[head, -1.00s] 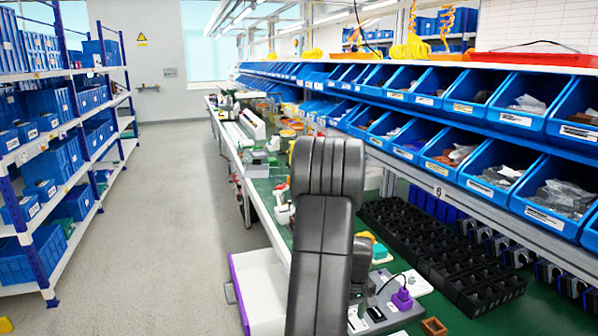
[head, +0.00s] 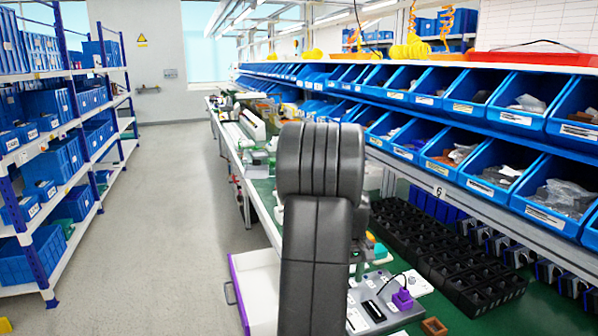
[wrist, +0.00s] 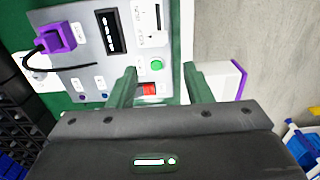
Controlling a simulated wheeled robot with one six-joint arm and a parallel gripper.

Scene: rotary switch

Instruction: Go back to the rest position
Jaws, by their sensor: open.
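In the wrist view my gripper (wrist: 163,78) is open, with its two greenish fingers apart and nothing between them touching. A grey panel (wrist: 84,68) lies beyond the fingers. My dark arm hides part of the panel and most of the gripper there.
A black compartment tray (head: 440,250) lies right of the panel. A small brown box (head: 434,326) is near the front. A white drawer with purple edge (head: 258,285) juts out at the bench's left. Blue bins (head: 480,100) line the back. The aisle floor (head: 160,220) is clear.

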